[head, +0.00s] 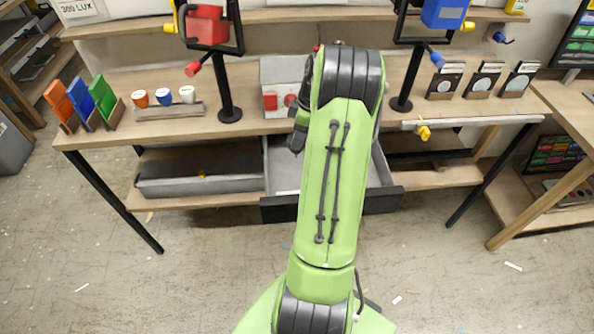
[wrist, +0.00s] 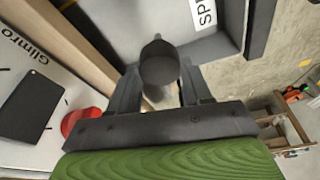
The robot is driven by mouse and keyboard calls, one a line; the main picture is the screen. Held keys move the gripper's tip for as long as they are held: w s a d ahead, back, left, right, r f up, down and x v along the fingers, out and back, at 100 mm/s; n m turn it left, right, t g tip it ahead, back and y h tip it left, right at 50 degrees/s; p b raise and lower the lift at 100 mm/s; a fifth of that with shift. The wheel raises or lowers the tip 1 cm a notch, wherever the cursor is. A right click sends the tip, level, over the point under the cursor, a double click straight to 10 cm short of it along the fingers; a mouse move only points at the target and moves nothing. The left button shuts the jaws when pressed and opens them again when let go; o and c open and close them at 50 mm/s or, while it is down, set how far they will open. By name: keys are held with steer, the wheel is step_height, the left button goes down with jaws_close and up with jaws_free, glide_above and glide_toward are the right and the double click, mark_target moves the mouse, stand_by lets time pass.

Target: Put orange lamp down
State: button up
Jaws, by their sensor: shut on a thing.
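My gripper (wrist: 163,88) is shut on a dark grey round-ended thing (wrist: 159,62), seen end-on in the wrist view. No orange shows on it, and I cannot tell whether it is part of a lamp. In the head view my green arm hides most of the gripper and what it holds. An orange-red box-shaped head (head: 208,26) hangs in a black yoke on a stand, left of my arm; it looks like a lamp. A red lever sticks out below it. My gripper is apart from it.
An open grey drawer (head: 380,165) lies under the bench behind my arm. A blue head (head: 444,12) hangs in a second stand at right. A rack (head: 170,112) with orange, blue and white round things stands at left. A white panel (wrist: 30,130) with a red button is close to my gripper.

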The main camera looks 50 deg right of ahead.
mark_target(298, 153)
steer(key=x, duration=0.2)
steer(key=s+b+x, duration=0.1)
steer(key=x, duration=0.2)
steer(key=d+x, duration=0.1)
steer(key=x, duration=0.1)
steer(key=shift+s+a+f, duration=0.1)
steer(key=shift+s+f, duration=0.05)
steer(key=shift+f, duration=0.4)
steer(key=shift+f+b, duration=0.2)
steer(key=shift+b, duration=0.15)
steer(key=o, duration=1.2)
